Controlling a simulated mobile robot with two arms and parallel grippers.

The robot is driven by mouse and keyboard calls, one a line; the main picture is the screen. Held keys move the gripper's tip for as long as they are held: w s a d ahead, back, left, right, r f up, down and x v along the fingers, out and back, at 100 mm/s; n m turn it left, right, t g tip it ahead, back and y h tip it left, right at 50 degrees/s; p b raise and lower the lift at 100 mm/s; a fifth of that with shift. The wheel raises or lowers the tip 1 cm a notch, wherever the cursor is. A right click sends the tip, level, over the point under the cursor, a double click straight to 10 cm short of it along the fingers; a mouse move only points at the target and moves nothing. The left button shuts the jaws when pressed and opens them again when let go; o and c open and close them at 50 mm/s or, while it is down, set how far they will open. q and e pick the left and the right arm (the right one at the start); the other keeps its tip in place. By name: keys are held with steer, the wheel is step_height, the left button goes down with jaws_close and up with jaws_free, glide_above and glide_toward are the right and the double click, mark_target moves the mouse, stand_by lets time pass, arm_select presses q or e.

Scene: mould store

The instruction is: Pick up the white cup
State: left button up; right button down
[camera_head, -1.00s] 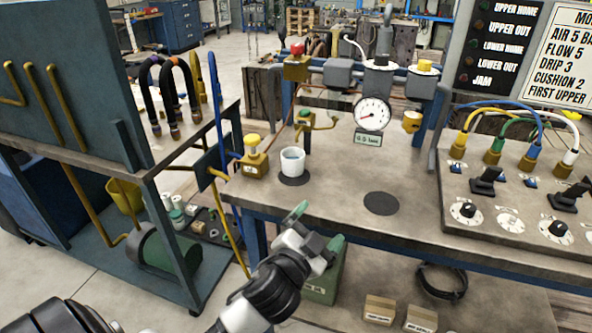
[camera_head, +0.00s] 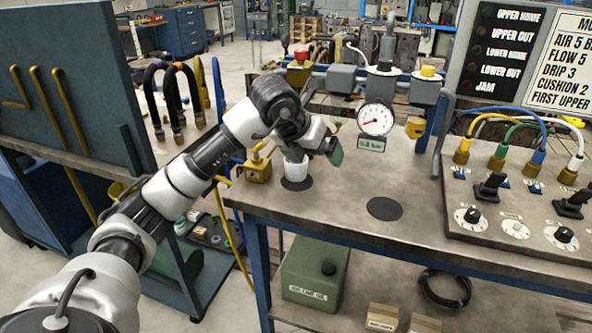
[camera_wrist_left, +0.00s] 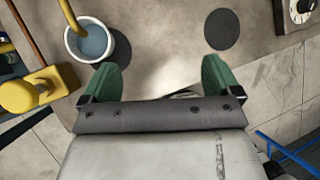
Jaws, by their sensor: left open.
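The white cup (camera_head: 295,170) stands upright on a dark round mat (camera_head: 297,185) near the left edge of the workbench. My left gripper (camera_head: 322,150) is above the bench, and its hand hides the cup's upper part in the head view. In the left wrist view the cup (camera_wrist_left: 73,45) shows a bluish inside and lies up and left, beyond the left fingertip. The green fingers of the left gripper (camera_wrist_left: 158,78) are wide apart with nothing between them. My right gripper is out of view.
A yellow-topped brass valve (camera_head: 256,168) stands just left of the cup. A pressure gauge (camera_head: 375,120) and pipes are behind it. An empty dark mat (camera_head: 384,209) lies to the right on clear bench top. A control panel (camera_head: 520,205) fills the right end.

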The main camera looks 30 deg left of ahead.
arm_select(q)
steer(key=a+r+n+y, duration=0.2)
steer(key=a+r+y, duration=0.15)
steer(key=a, duration=0.35)
glide_above(296, 167)
steer(key=s+a, duration=0.1)
step_height(296, 167, down, 5)
steer(key=shift+g, duration=0.4)
steer(key=x, duration=0.5)
steer(key=shift+w+f, duration=0.15)
steer(key=shift+f, duration=0.1)
steer(key=shift+r, duration=0.1)
steer(key=c, duration=1)
